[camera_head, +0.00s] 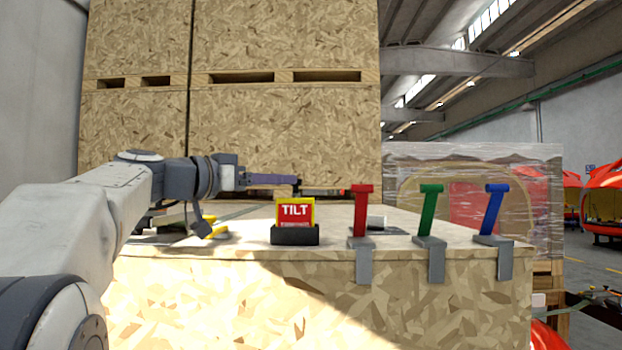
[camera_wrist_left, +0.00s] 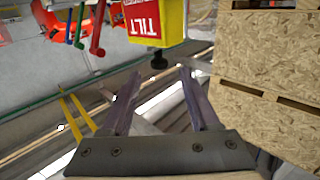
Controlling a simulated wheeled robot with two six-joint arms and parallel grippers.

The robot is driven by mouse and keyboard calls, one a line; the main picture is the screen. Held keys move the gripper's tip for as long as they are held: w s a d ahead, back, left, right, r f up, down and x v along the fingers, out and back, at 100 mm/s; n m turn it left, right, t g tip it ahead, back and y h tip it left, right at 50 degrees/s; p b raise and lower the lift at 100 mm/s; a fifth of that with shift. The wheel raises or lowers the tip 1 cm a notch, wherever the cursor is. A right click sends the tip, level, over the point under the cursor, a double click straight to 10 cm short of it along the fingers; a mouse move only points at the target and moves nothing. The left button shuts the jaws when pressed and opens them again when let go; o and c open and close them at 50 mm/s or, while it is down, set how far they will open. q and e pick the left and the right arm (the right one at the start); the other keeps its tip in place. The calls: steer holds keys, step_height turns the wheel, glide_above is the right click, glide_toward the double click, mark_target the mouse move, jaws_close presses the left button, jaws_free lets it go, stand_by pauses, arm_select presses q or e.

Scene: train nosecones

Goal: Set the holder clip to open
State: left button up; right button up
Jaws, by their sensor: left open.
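A yellow box with a red TILT label (camera_head: 295,213) stands upright in a black base (camera_head: 295,236) near the table's front edge. The same box (camera_wrist_left: 157,22) shows upside down at the top of the left wrist view, with a small black knob (camera_wrist_left: 158,61) at its upper end. My left gripper (camera_head: 298,182) is level just above and behind the box. In the left wrist view the gripper (camera_wrist_left: 157,85) is open, and the knob is just beyond and between the fingertips. I cannot tell which part is the holder clip or how it is set. My right gripper is not in view.
Red (camera_head: 361,212), green (camera_head: 430,210) and blue (camera_head: 492,210) levers stand on grey brackets right of the box. Yellow-handled items (camera_head: 213,231) lie at the left under my arm. Tall chipboard crates (camera_head: 285,125) stand behind the table (camera_head: 250,300).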

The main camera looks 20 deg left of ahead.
arm_select(q)
steer(key=p+x, duration=0.4)
steer(key=x, duration=0.4)
steer(key=shift+w+d, duration=0.2)
steer(key=shift+w, duration=0.1)
jaws_close()
steer(key=shift+r, duration=0.1)
stand_by(0.9)
